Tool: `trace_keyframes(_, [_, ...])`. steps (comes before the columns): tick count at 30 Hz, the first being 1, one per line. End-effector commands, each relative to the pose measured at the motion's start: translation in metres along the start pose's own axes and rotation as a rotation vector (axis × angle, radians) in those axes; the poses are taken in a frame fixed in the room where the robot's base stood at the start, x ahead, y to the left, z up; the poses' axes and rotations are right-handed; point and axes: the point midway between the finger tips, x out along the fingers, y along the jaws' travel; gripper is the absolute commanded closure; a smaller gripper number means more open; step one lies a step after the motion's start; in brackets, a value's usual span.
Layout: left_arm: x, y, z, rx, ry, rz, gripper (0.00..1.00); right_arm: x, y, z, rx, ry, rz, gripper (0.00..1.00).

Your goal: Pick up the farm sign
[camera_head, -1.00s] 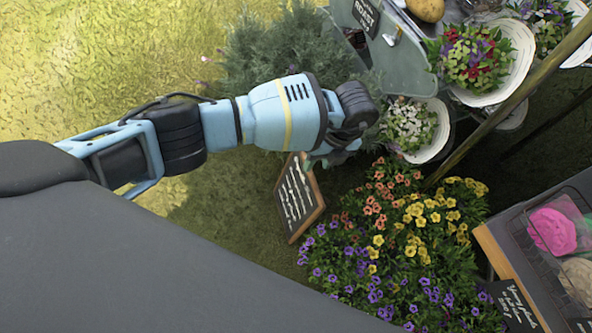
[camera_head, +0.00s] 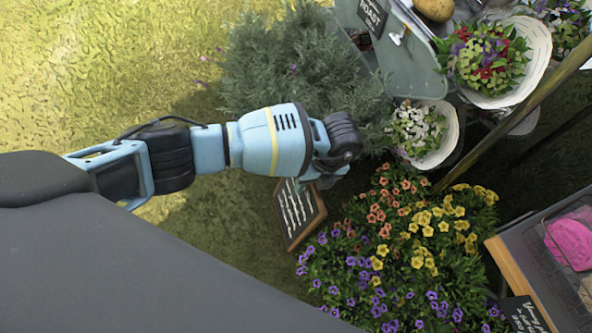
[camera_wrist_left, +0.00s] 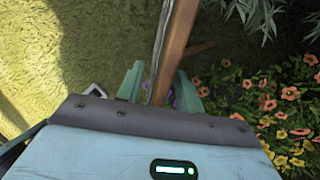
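The farm sign (camera_head: 303,219) is a dark chalkboard with white writing and a wooden frame, standing tilted on the grass below my left arm in the head view. My left gripper (camera_head: 312,181) is at the sign's upper edge, partly hidden by my wrist. In the left wrist view, the two teal fingers of my left gripper (camera_wrist_left: 160,88) are apart, and the sign's wooden edge (camera_wrist_left: 177,45) runs between them. A gap shows beside the edge, so the fingers look open around it. My right gripper is in neither view.
A grey-green bush (camera_head: 290,65) stands just beyond my left wrist. Orange, yellow and purple flowers (camera_head: 400,245) grow close to the sign's right. A white flower basket (camera_head: 440,145) hangs further right. Open grass (camera_head: 215,250) lies to the sign's left.

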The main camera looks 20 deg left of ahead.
Motion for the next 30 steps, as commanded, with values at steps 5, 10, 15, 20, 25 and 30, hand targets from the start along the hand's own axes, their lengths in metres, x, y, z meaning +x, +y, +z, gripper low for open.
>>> trace_keyframes(5, [-0.0012,0.0001,0.0001,0.000,0.000,-0.001,0.64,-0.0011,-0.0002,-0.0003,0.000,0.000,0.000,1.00])
trace_keyframes(10, [-0.0004,-0.0002,0.0000,0.000,0.000,-0.001,0.64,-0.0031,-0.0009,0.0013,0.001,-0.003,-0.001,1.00])
trace_keyframes(15, [0.0016,-0.0008,-0.0002,0.001,0.000,-0.001,0.64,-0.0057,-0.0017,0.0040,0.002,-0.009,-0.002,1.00])
trace_keyframes(20, [0.0034,-0.0012,-0.0001,0.001,0.000,-0.001,0.64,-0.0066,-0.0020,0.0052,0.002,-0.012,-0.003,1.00])
trace_keyframes(25, [0.0038,-0.0013,0.0000,0.001,0.000,-0.001,0.64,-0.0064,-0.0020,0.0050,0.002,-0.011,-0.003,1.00])
trace_keyframes(30, [0.0037,-0.0013,-0.0001,0.000,0.000,-0.001,0.73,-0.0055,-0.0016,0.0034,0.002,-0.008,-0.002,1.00])
